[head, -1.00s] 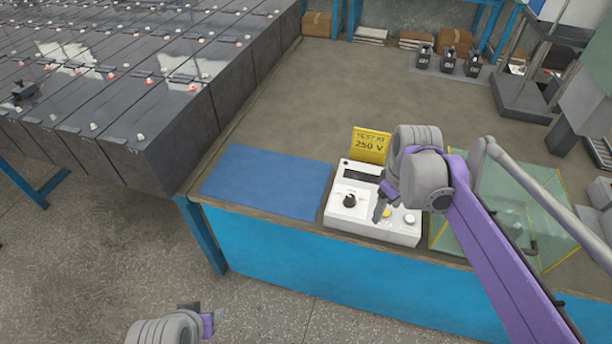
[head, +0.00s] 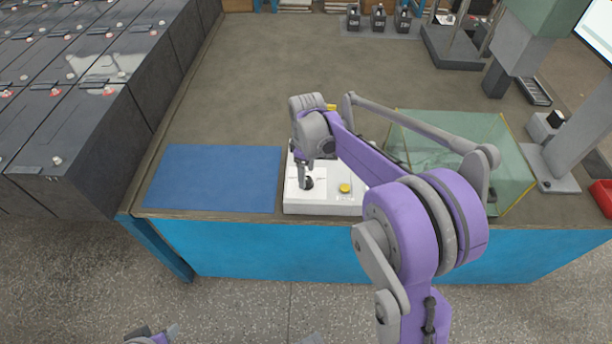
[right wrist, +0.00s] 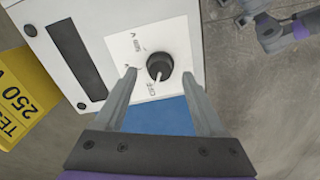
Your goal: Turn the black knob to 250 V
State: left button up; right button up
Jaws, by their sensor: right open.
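The white tester (head: 330,205) stands on the bench with its black knob (head: 308,183) at front left. My right gripper (head: 304,178) is at the knob from above and partly hides it. In the right wrist view the knob (right wrist: 160,66) lies between the tips of my open right gripper (right wrist: 158,78), with a gap on each side. Its white pointer line aims at the lower mark, which looks like OFF; other marks are too small to read surely. The yellow 250 V sign (right wrist: 22,95) stands beside the tester. My left gripper (head: 160,336) is low at the bottom edge.
A blue mat (head: 215,178) lies left of the tester. A clear greenish box (head: 450,150) stands to its right, behind my right arm. A yellow button (head: 345,188) is on the tester panel. Dark battery rows (head: 90,100) stand at the left. The bench (head: 300,60) behind is largely clear.

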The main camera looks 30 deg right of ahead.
jog(key=shift+f, duration=0.85)
grip_shut()
